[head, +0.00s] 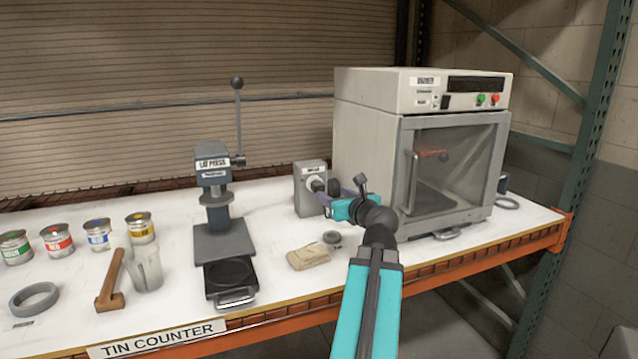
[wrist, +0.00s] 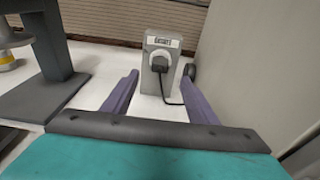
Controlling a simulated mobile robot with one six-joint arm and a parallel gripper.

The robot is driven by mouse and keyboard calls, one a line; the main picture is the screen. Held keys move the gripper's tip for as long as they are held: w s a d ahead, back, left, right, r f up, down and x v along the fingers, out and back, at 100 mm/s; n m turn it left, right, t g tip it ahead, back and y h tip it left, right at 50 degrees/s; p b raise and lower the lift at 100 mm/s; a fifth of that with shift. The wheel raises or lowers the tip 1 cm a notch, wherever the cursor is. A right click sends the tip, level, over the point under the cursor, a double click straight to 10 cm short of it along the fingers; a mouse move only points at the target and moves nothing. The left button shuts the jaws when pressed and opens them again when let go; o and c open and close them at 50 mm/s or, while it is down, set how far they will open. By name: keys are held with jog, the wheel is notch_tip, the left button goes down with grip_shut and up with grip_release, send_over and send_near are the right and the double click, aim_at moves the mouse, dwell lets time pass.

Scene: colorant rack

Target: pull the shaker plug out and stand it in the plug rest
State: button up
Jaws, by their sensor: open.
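The dark shaker plug (wrist: 160,65) sits in the front of a grey outlet box (wrist: 158,44) in the wrist view, with a black cord (wrist: 173,101) hanging from it. In the head view the box (head: 308,203) stands left of the large cabinet, and the plug (head: 317,185) shows on its face. My gripper (wrist: 161,76) is open, its purple fingers apart on either side of the plug's line; no contact shows. In the head view my gripper (head: 334,198) is close in front of the box. A small round grey piece (head: 332,237) lies on the counter; I cannot tell if it is the plug rest.
The large cabinet (head: 365,135) with a glass door stands close on the right. A lid press (head: 215,180) stands to the left. A tan folded cloth (head: 308,258) lies in front. Several tins, a mallet (head: 110,283) and a clear cup (head: 146,270) are farther left.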

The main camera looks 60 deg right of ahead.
aim_at(320, 188)
jog(key=shift+w+d+p, duration=0.2)
jog(key=shift+w+p, duration=0.15)
jog(key=shift+p, duration=2.05)
jog(key=p, duration=0.4)
jog(key=shift+w+d+f+p, duration=0.1)
jog(key=shift+w+p, duration=0.1)
jog(key=shift+p, duration=0.2)
jog(key=shift+p+x, duration=2.1)
jog(key=shift+x, duration=3.5)
jog(key=shift+s+f, duration=0.1)
jog(key=shift+f, duration=0.05)
jog(key=shift+c, duration=0.3)
jog(key=c, duration=1.1)
jog(key=shift+v, duration=0.75)
